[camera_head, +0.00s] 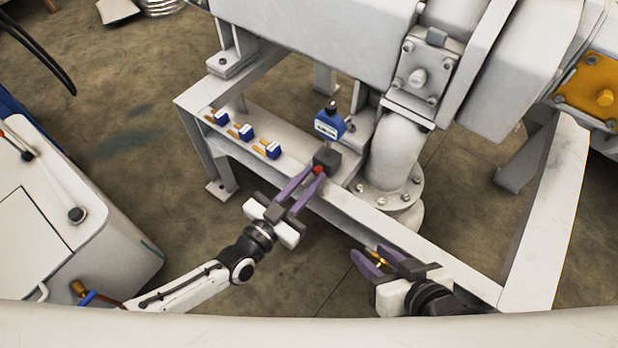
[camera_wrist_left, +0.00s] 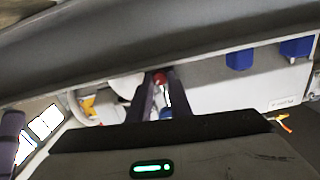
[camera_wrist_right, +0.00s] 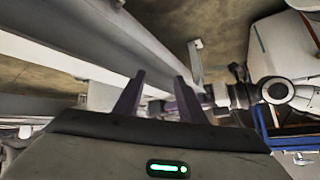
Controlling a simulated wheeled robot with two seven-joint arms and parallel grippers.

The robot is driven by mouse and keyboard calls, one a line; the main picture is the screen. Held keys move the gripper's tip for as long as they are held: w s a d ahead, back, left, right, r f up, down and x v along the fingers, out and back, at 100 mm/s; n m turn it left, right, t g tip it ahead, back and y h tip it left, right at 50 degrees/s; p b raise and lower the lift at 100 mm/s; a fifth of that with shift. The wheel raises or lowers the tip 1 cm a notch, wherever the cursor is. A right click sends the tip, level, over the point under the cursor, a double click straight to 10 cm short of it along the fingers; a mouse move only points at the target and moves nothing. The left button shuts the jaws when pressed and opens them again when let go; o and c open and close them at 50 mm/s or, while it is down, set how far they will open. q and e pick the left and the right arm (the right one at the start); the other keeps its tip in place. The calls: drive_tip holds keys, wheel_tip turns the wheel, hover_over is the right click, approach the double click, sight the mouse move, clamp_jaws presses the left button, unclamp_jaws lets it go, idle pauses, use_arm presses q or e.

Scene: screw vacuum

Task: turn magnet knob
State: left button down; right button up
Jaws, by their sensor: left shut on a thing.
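A red knob (camera_head: 318,170) sits on the front of a dark block (camera_head: 327,157), the magnet base, on the grey frame's ledge. A blue boxy device (camera_head: 330,123) with a black top stands just behind it. My left gripper (camera_head: 317,171) is shut on the red knob, its purple fingers on either side. The knob (camera_wrist_left: 160,78) also shows between the fingertips in the left wrist view. My right gripper (camera_head: 364,263) is open near the frame's front beam, its fingers apart in the right wrist view (camera_wrist_right: 158,82).
Several blue blocks with yellow handles (camera_head: 243,132) lie along the ledge left of the knob. A flanged grey pipe (camera_head: 396,165) stands close on the right. The grey frame's front beam (camera_head: 400,238) runs between my grippers. Open floor (camera_head: 110,120) lies left of the frame.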

drive_tip(key=shift+r, duration=0.1)
use_arm(q)
drive_tip(key=shift+m, duration=0.5)
drive_tip(key=shift+m+p, duration=0.65)
drive_tip(key=shift+m, duration=1.55)
drive_tip(key=shift+m+p, duration=0.35)
drive_tip(key=shift+m, duration=0.85)
use_arm(e)
drive_tip(key=shift+s+d+r+m+t, duration=0.3)
drive_tip(key=shift+s+d+r+t, duration=0.15)
drive_tip(key=shift+d+r, duration=0.15)
drive_tip(key=shift+s, duration=0.1)
